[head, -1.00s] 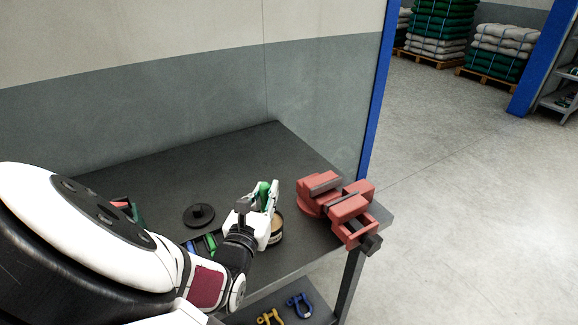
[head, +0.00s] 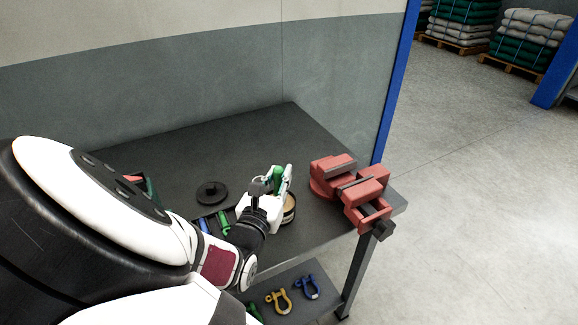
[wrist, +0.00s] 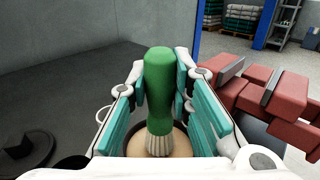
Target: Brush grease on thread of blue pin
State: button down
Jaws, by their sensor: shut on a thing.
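My gripper (head: 277,184) is shut on a green-handled brush (wrist: 160,90), its teal finger pads on either side of the handle. The brush stands roughly upright, with pale bristles (wrist: 157,143) pointing down at the tan grease in a round tin (head: 290,214). I cannot tell whether the bristles touch the grease. The tin is partly hidden by my gripper. A blue pin (head: 204,226) lies on the table left of my gripper, partly hidden by my arm; its thread is too small to make out.
A green pin (head: 223,222) lies beside the blue one. A black round lid (head: 211,193) lies behind them. A red vise (head: 350,189) stands at the table's right edge. Yellow (head: 279,301) and blue (head: 307,286) shackles lie on the lower shelf. The table (head: 270,135) is clear at the back.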

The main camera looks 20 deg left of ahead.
jog(key=shift+f, duration=0.6)
dwell(1.2)
jog(key=shift+r+p, duration=1.7)
jog(key=shift+r, duration=1.95)
jog(key=shift+f, duration=0.1)
